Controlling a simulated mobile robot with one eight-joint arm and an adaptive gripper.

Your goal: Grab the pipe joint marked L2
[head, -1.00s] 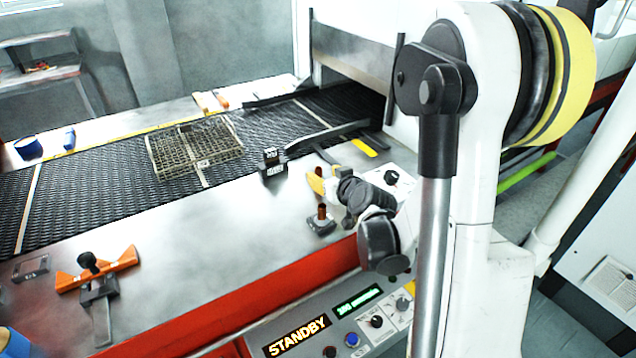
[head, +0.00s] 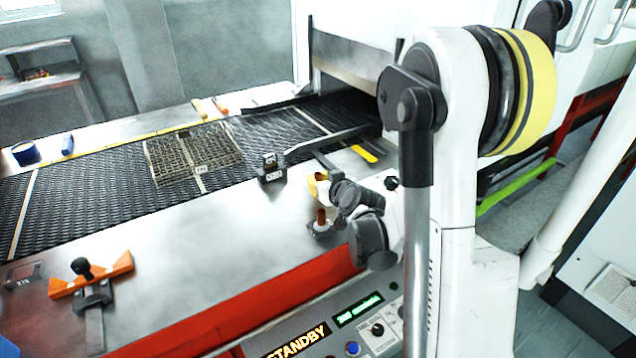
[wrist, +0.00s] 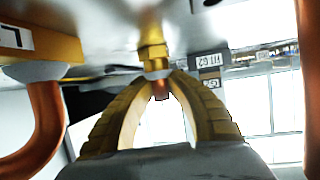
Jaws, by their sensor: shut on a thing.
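In the wrist view my gripper (wrist: 157,72) has its two yellow ribbed fingers closed around a brass pipe fitting (wrist: 151,35) with a pale collar and a short copper end. No mark on this fitting is readable, so I cannot tell whether it is L2. Another brass piece (wrist: 40,42) with a curved copper pipe (wrist: 45,125) shows at the left; its white label is cut off. In the head view my gripper (head: 318,187) is small, over the steel ledge beside the belt, and what it holds is not clear.
A copper stub on a dark base (head: 321,218) stands just below my gripper. A dark labelled block (head: 270,168) is to its left. A wire basket (head: 163,177) lies on the mesh belt (head: 90,200). An orange-handled fixture (head: 115,267) stands at lower left. The ledge between is clear.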

